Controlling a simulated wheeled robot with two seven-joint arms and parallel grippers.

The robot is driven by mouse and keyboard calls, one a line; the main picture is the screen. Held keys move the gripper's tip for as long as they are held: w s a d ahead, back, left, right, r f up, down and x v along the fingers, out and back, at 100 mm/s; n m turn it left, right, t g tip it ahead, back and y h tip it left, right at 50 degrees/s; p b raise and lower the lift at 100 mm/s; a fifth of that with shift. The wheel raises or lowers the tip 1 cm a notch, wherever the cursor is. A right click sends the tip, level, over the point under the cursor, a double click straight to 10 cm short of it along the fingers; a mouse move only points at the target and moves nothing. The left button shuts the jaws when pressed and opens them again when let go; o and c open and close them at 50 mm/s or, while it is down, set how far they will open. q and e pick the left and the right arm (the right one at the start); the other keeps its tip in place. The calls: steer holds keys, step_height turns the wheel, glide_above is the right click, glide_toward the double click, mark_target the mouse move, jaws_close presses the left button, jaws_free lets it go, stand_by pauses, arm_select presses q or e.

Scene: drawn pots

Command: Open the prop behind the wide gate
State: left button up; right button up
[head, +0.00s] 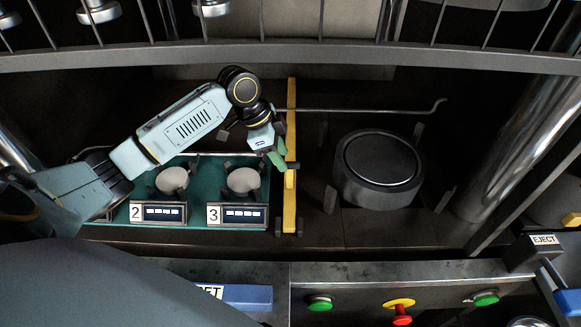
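A tall narrow yellow bar (291,205), which may be the edge of the wide gate, stands near the middle of the head view. A thin metal rod (370,111) runs right from behind the bar and ends in a hooked tip. I cannot tell whether this rod is the prop. My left gripper (273,155), with a green finger, is at the left side of the yellow bar, close to it or touching. The arm hides whether its fingers are apart. My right gripper is not in view.
A dark round drum (380,170) sits right of the bar. A teal tray (122,216) holds pale round pieces behind labels 2 (158,212) and 3 (237,214). A front ledge carries green buttons (320,302) and a red knob (402,318). A railing (300,56) crosses the back.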

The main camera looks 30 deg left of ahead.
mark_target(290, 167)
arm_select(q)
steer(key=x, duration=0.4)
steer(key=shift+w+d+f, duration=0.1)
steer(key=shift+f, duration=0.15)
steer(key=shift+w+d+f, duration=0.2)
steer(key=shift+f, duration=0.45)
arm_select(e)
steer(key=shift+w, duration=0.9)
arm_select(q)
steer(key=shift+c, duration=0.4)
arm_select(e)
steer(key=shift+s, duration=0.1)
arm_select(q)
jaws_close()
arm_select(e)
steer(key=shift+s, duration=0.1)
